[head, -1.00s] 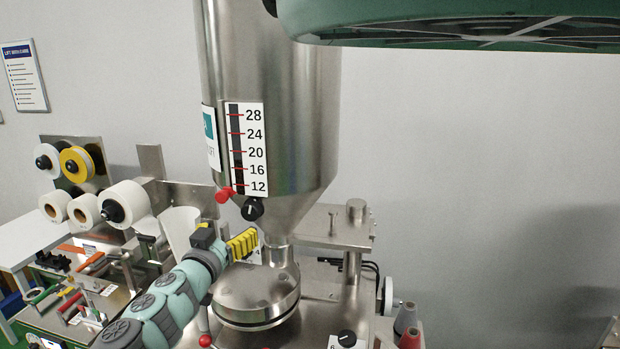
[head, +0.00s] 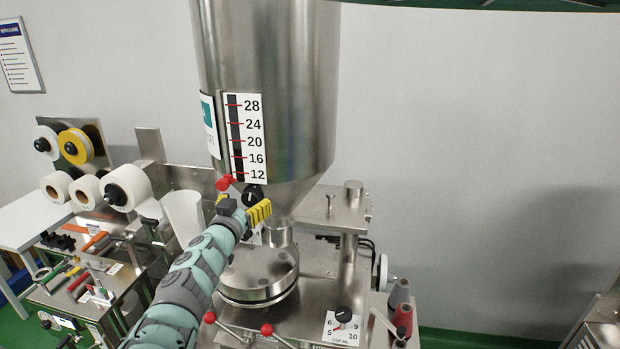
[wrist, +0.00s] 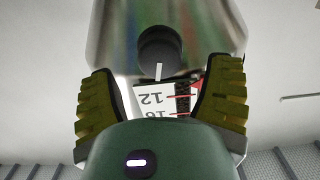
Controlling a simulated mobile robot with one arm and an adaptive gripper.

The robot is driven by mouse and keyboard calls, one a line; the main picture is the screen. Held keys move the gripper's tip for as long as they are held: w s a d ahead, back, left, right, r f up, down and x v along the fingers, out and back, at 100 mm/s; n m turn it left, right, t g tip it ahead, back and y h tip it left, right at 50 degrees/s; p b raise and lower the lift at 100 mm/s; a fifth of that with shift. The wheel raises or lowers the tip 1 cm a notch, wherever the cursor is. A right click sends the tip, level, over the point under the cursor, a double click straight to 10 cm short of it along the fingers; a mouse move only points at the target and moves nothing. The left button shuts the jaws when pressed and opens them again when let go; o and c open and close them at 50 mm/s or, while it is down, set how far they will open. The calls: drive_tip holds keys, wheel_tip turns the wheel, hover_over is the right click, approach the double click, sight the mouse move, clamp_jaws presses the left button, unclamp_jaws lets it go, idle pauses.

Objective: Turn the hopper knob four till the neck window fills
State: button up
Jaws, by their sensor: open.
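The black hopper knob (head: 251,195) with a white pointer line sits low on the steel hopper (head: 300,120), beside the level scale (head: 248,140). My gripper (head: 241,205) is open at the knob, its yellow fingers spread. In the wrist view the knob (wrist: 160,50) lies just beyond and between the fingertips (wrist: 160,72), with no visible contact. Its pointer line points toward the scale there, which looks upside down. The hopper neck (head: 278,236) shows partly below my gripper; I cannot make out a window or its fill.
A small red knob (head: 224,183) sits left of the hopper knob. A round steel housing (head: 258,275) lies under the neck. Red-tipped levers (head: 267,329) and a dial (head: 343,315) are in front. Paper rolls (head: 127,186) stand left.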

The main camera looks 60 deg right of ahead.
drive_tip(key=shift+w+d, duration=0.3)
drive_tip(key=shift+d, duration=0.05)
drive_tip(key=shift+x, duration=0.85)
drive_tip(key=c, duration=1.2)
drive_tip(key=shift+s+f+m, duration=0.1)
drive_tip(key=shift+s+m, duration=0.05)
drive_tip(key=shift+m, duration=2.15)
drive_tip(key=o, duration=1.2)
drive_tip(key=shift+n, duration=0.3)
